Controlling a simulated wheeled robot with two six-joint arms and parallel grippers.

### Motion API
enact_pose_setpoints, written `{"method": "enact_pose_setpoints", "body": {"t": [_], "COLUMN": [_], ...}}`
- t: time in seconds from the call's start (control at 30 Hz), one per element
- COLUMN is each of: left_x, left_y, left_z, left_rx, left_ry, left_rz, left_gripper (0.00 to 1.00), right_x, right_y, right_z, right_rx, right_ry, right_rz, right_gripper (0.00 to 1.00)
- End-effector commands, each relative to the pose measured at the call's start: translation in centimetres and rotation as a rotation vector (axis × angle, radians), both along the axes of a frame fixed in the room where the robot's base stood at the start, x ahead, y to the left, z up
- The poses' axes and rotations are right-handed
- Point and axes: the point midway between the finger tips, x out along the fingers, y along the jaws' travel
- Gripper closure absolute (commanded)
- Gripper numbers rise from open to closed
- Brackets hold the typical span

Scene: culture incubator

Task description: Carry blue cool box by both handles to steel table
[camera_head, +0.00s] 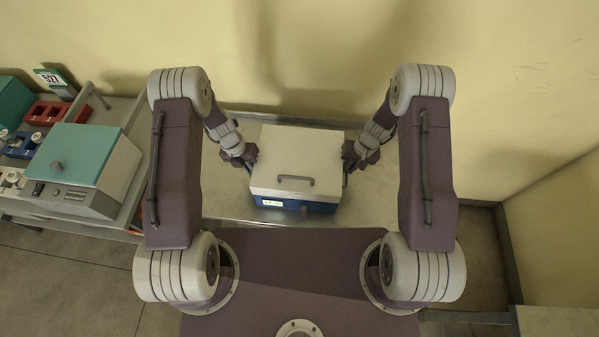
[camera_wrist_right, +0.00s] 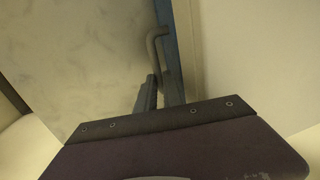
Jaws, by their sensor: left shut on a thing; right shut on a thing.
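The blue cool box (camera_head: 297,165) has a white lid with a grey handle on top and a blue lower body with a small label. It sits on or just over the steel table (camera_head: 225,207); I cannot tell whether it touches. My left gripper (camera_head: 250,163) is shut on the handle at the box's left side. My right gripper (camera_head: 347,168) is shut on the handle at its right side. In the right wrist view, a grey side handle (camera_wrist_right: 157,50) runs down to my right gripper's fingers (camera_wrist_right: 150,92), beside the box's blue side. The fingertips are partly hidden.
At the left, a bench holds a teal-lidded device (camera_head: 75,155), a red rack (camera_head: 47,113) and a blue rack (camera_head: 20,145). A yellow wall (camera_head: 500,80) closes off the back and right. The steel surface is bare on both sides of the box.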

Motion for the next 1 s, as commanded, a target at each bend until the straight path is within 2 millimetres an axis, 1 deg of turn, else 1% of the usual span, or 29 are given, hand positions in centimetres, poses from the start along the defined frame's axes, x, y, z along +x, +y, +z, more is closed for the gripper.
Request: {"method": "enact_pose_setpoints", "body": {"t": [0.23,0.43,0.57,0.8,0.9,1.0], "left_x": [0.1,0.2,0.2,0.1,0.1,0.1], "left_y": [0.1,0.1,0.1,0.1,0.1,0.1], "left_z": [0.1,0.6,1.8,4.7,5.3,5.2], "left_rx": [0.001,0.001,0.001,0.001,0.001,0.001], "left_ry": [-0.003,-0.004,-0.004,-0.004,-0.004,-0.004], "left_rz": [0.001,0.001,0.001,0.001,0.001,0.001], "left_gripper": [1.0,1.0,1.0,1.0,1.0,1.0], "right_x": [0.0,0.1,0.1,0.1,0.1,0.1], "right_y": [0.0,0.0,-0.1,-0.1,-0.1,-0.1], "right_z": [0.0,0.6,1.8,4.7,5.3,5.2], "right_rx": [0.0,0.0,0.0,-0.001,-0.001,-0.001], "right_ry": [-0.001,-0.003,-0.003,-0.003,-0.002,-0.002], "right_rz": [0.0,-0.001,-0.001,-0.001,0.0,0.0], "right_gripper": [1.0,1.0,1.0,1.0,1.0,1.0]}}
